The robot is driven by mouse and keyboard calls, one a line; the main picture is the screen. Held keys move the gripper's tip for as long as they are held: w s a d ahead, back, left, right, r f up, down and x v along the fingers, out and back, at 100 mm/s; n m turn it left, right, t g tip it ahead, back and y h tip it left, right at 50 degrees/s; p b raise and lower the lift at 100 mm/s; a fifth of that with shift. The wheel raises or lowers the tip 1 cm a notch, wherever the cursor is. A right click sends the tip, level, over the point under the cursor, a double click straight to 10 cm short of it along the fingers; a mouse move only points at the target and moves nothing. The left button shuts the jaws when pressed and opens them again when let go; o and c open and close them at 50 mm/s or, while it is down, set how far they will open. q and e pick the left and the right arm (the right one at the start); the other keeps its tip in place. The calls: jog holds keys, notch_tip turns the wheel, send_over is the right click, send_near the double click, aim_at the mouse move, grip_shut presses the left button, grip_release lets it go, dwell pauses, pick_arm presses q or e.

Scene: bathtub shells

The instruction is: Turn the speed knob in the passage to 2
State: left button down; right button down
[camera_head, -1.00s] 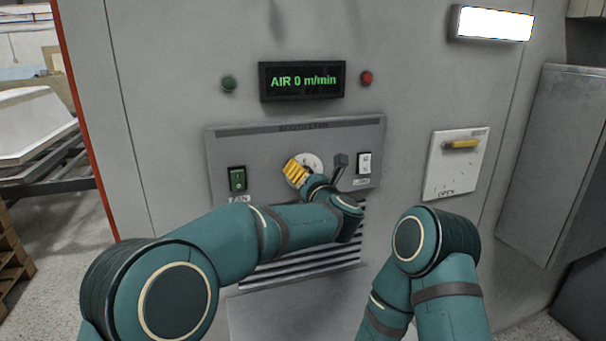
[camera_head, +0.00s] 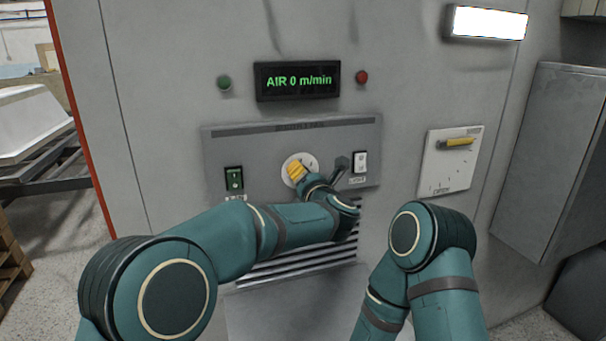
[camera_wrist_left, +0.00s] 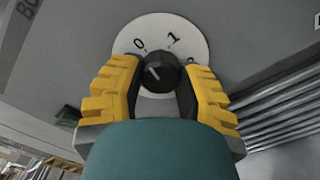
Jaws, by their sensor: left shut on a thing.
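The speed knob (camera_wrist_left: 163,73) is a small black round knob on a white dial plate (camera_wrist_left: 183,29) marked 0 and 1; another mark at the right is partly hidden by a finger. The white line on the knob points up-left, towards the 0. My left gripper (camera_wrist_left: 161,82) has its yellow fingers closed on both sides of the knob. In the head view the dial plate (camera_head: 311,161) shows behind the left gripper (camera_head: 296,172), which hides the knob. My right arm is in view, but its gripper is not.
The display (camera_head: 298,81) reads AIR 0 m/min, between a green button (camera_head: 224,83) and a red one (camera_head: 362,77). A yellow handle (camera_head: 457,142) is at the right.

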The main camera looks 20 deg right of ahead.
pick_arm(q)
jog(key=m+p, duration=0.1)
jog(key=m, duration=0.2)
jog(key=shift+a+r+m+p, duration=0.1)
jog(key=shift+r+m+p, duration=0.1)
jog(key=shift+m+p, duration=0.15)
jog(key=m+p, duration=0.2)
jog(key=m, duration=0.1)
jog(key=shift+m, duration=0.25)
jog(key=m+p, duration=0.1)
jog(key=m, duration=0.1)
jog(key=m+p, duration=0.2)
jog(key=shift+r+m, duration=0.2)
jog(key=shift+m, duration=0.1)
jog(key=m+p, duration=0.4)
jog(key=m, duration=0.1)
jog(key=shift+r, duration=0.1)
jog(key=shift+w+m+p, duration=0.1)
jog(key=shift+m+p, duration=1.3)
jog(key=shift+m, duration=1.1)
jog(key=c, duration=0.6)
grip_release()
jog(key=shift+o, duration=0.2)
